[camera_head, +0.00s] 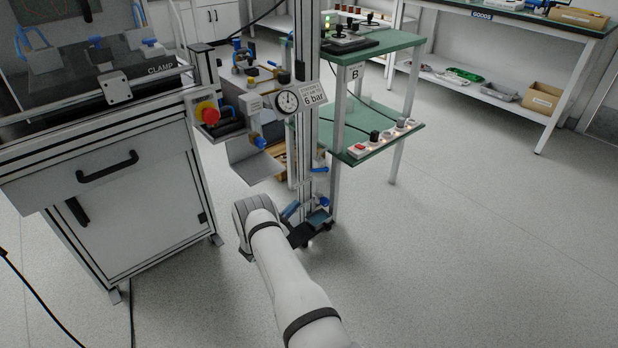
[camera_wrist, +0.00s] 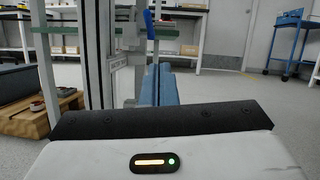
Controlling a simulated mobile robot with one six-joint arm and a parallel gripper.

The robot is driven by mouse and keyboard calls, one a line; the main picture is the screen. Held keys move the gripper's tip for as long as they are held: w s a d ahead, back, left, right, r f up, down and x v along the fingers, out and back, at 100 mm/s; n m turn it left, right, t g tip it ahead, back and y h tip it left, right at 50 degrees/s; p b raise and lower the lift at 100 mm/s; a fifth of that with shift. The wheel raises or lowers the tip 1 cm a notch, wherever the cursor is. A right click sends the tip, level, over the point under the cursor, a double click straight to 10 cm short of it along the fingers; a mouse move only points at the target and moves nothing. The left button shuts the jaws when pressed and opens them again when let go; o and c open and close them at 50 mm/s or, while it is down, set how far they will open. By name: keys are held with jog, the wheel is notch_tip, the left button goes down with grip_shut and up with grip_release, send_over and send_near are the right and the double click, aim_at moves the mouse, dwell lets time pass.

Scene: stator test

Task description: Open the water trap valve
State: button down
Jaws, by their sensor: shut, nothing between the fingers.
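My gripper (camera_head: 318,216) is low beside the foot of the upright metal post, at the end of my white arm. In the wrist view its blue fingers (camera_wrist: 160,84) are together with nothing between them, pointing away from the camera. A small blue-handled fitting (camera_head: 320,170) is on the post's lower part, above my gripper. More blue parts (camera_head: 290,211) show close to my gripper. In the wrist view a vertical pipe with a blue lever (camera_wrist: 149,24) stands just left of and beyond the fingers. I cannot tell for certain which blue part is the water trap valve, or whether my fingers touch it.
A pressure gauge (camera_head: 287,101) with a "6 bar" sign is higher on the post. A metal shelf plate (camera_head: 252,165) juts out to its left. The green two-level table (camera_head: 400,137) stands behind right, the clamp cabinet (camera_head: 110,215) left. The floor to the right is clear.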

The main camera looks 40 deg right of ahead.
jog(key=f+n+t, duration=0.1)
jog(key=f, duration=0.1)
jog(key=b, duration=0.3)
send_near(320, 170)
jog(key=d+f, duration=0.3)
jog(key=d, duration=0.1)
jog(key=shift+t, duration=0.3)
jog(key=shift+w+d+r+b, duration=0.15)
jog(key=shift+w+r, duration=0.1)
jog(key=shift+r, duration=0.4)
jog(key=shift+w+d+r+b, duration=0.15)
jog(key=shift+w+r, duration=0.1)
jog(key=shift+r, duration=0.4)
jog(key=shift+w+r+b, duration=0.15)
jog(key=shift+w+r, duration=0.1)
jog(key=shift+r, duration=0.4)
